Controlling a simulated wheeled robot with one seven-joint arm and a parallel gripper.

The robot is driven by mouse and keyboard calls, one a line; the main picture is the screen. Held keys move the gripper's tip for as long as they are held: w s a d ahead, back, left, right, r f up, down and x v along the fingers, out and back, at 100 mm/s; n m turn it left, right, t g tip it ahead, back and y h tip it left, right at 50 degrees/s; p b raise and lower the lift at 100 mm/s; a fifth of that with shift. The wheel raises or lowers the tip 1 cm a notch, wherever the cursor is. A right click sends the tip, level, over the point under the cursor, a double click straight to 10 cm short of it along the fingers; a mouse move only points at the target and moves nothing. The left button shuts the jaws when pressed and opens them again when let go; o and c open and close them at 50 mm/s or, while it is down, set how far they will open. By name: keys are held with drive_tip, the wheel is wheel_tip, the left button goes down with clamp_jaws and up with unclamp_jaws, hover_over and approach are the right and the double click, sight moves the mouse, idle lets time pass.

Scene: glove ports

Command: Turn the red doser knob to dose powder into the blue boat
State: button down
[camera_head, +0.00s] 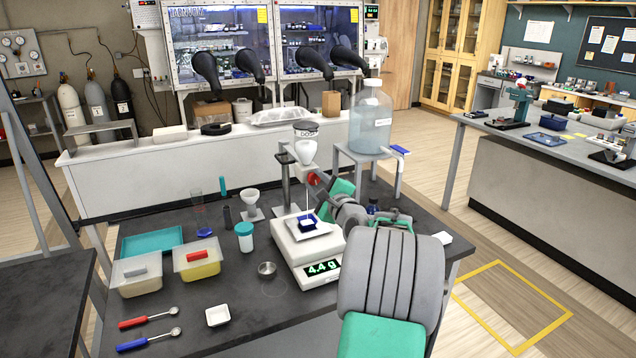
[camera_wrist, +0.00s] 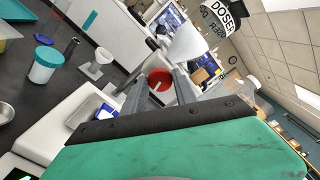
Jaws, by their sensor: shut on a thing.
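The red doser knob (camera_head: 312,178) is on the side of the white doser (camera_head: 306,150), which stands on a grey stand above the balance. My gripper (camera_head: 319,184) comes from the right and is shut on the knob. In the wrist view the red knob (camera_wrist: 159,77) shows between the two grey fingers (camera_wrist: 160,90). The blue boat (camera_head: 308,224) sits on the pan of the white balance (camera_head: 301,252), under the doser, with some white in it. A thin pale line shows between doser and boat. The display reads 4.4 g.
A large bottle (camera_head: 371,118) stands on a raised stand behind. Two spoons (camera_head: 148,341) and a white dish (camera_head: 217,315) lie in front.

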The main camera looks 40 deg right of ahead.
drive_tip(key=c, duration=1)
unclamp_jaws()
drive_tip(key=shift+s, duration=0.1)
drive_tip(key=b+v, duration=0.2)
drive_tip(key=v, duration=0.5)
drive_tip(key=shift+s, duration=0.3)
drive_tip(key=shift+a, duration=0.15)
